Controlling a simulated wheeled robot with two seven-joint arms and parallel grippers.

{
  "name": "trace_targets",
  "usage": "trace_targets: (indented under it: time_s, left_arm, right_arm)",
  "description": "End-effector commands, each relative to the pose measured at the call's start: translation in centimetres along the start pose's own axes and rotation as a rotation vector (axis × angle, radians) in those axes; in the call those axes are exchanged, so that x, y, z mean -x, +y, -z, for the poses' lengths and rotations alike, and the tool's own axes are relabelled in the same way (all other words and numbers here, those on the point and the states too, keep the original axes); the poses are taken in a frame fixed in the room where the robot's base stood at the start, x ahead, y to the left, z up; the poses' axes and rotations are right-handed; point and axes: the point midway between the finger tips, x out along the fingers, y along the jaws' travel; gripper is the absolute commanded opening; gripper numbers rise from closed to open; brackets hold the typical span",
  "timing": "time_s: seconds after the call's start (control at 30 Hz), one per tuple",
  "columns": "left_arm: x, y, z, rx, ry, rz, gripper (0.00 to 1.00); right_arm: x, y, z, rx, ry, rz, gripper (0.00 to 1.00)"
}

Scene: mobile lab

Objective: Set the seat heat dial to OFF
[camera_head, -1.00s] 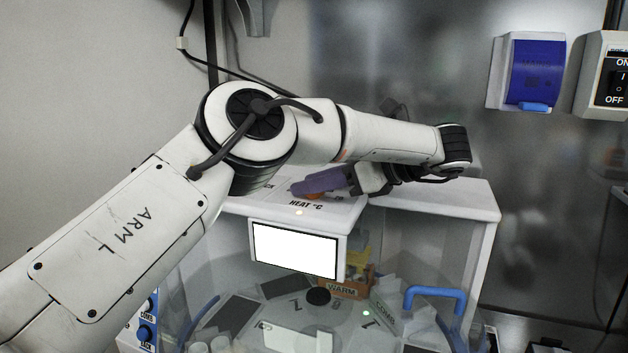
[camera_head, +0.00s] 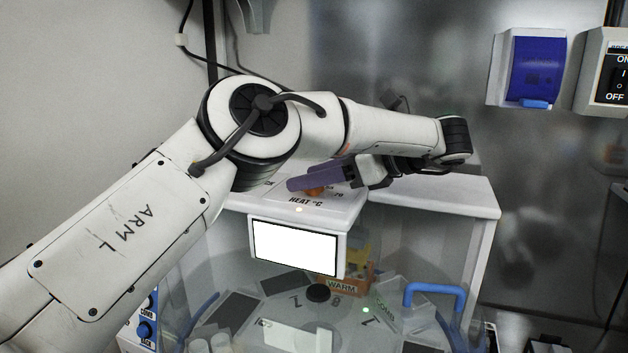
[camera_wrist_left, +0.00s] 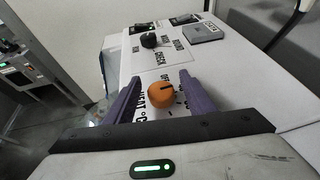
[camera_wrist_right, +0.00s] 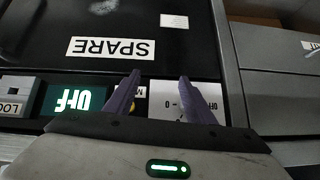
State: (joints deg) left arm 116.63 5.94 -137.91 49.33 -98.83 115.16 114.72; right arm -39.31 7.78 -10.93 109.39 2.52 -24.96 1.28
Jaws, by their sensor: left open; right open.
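The orange heat dial (camera_wrist_left: 161,94) stands on the white top of a cabinet, beside "HEAT °C" lettering. A dark pointer line shows on it, but I cannot tell exactly which mark it points to. In the head view the dial (camera_head: 314,191) is partly hidden by my purple fingers. My left gripper (camera_wrist_left: 160,77) is open, with one finger on each side of the dial; I cannot tell whether they touch it. In the head view the left gripper (camera_head: 300,180) reaches in from the right, over the dial. My right gripper (camera_wrist_right: 159,75) is open and empty, near a dark panel.
A black knob (camera_wrist_left: 150,40) stands beyond the dial on the same top. Below is a white screen (camera_head: 295,249). A blue handle (camera_head: 434,291) stands at the right. The right wrist view shows a "SPARE" label (camera_wrist_right: 111,48) and a green-lit display (camera_wrist_right: 73,100).

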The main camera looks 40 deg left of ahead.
Motion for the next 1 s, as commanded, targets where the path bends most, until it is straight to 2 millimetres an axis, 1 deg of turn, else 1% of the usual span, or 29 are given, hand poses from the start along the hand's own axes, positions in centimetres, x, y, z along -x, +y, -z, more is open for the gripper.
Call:
trace_targets:
  time_s: [0.3, 0.4, 0.5, 0.7, 0.93, 1.0]
  left_arm:
    - [2.4, 0.0, -5.6, 0.007, 0.000, 0.003, 0.49]
    - [3.0, 0.0, -7.0, 0.006, 0.000, 0.002, 0.49]
    - [3.4, 0.0, -8.0, 0.003, 0.000, 0.002, 0.49]
    - [3.6, 0.0, -8.6, 0.001, 0.001, 0.001, 0.49]
    - [3.6, 0.0, -8.5, -0.001, 0.001, 0.002, 0.49]
    - [3.6, 0.0, -8.1, -0.009, 0.006, 0.003, 0.49]
  right_arm:
    - [-0.3, 0.0, -0.3, 0.000, 0.000, 0.000, 0.49]
    - [-0.3, 0.0, -0.2, 0.000, 0.000, 0.000, 0.49]
    - [-0.2, 0.0, -0.2, 0.000, 0.000, 0.000, 0.49]
    - [-0.2, 0.0, -0.2, 0.000, 0.000, 0.000, 0.49]
    - [-0.2, 0.0, -0.2, 0.000, 0.000, 0.000, 0.49]
    - [-0.3, 0.0, -0.1, 0.000, 0.002, 0.000, 0.49]
